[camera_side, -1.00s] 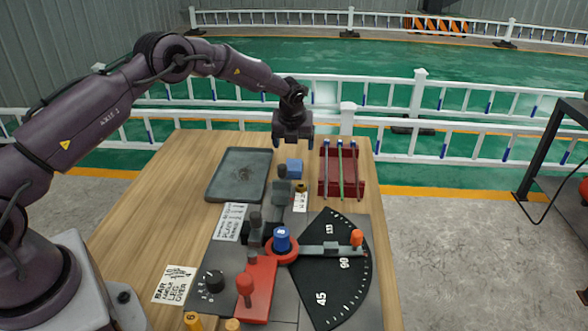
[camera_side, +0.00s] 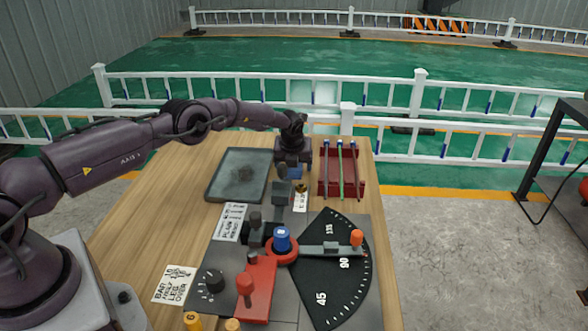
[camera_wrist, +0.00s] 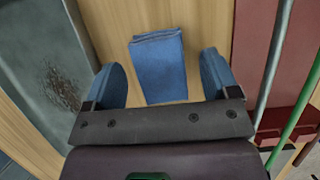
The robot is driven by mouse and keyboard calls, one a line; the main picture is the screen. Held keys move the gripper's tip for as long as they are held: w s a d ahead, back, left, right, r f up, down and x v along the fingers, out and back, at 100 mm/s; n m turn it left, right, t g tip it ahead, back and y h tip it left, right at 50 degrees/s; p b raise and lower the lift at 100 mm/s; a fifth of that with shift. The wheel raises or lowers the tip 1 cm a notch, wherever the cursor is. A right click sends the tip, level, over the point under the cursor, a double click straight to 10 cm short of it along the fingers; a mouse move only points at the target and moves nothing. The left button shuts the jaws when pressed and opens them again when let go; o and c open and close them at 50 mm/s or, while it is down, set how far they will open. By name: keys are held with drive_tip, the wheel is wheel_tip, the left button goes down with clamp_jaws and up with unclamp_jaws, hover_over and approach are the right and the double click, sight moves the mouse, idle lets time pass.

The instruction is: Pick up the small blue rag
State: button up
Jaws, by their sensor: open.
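The small blue rag (camera_wrist: 159,66) is a folded cloth lying on the wooden table. In the wrist view it sits between the two blue-padded fingers of my gripper (camera_wrist: 169,80), with a gap on each side. In the side view my gripper (camera_side: 292,164) is low over the rag (camera_side: 293,173), covering most of it. My gripper is open and holds nothing. Whether the fingertips touch the table cannot be told.
A grey tray (camera_side: 215,187) lies left of the rag. A red rack (camera_side: 328,187) with several thin rods stands close on the right. In front is a bending fixture with a red lever (camera_side: 258,285) and a black angle plate (camera_side: 330,290).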

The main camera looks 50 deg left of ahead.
drive_tip(key=c, duration=1)
drive_tip(key=shift+r, duration=0.45)
wheel_tip(320, 180, up, 2)
drive_tip(key=shift+r, duration=0.25)
drive_tip(key=shift+s+d+r, duration=0.65)
drive_tip(key=shift+s+r, duration=0.95)
drive_tip(key=shift+s, duration=0.65)
drive_tip(key=shift+s+d+r, duration=0.65)
drive_tip(key=shift+s+r, duration=1)
drive_tip(key=shift+s, duration=0.55)
drive_tip(key=shift+s+d+r, duration=0.65)
drive_tip(key=shift+s+r, duration=0.95)
drive_tip(key=shift+s, duration=0.65)
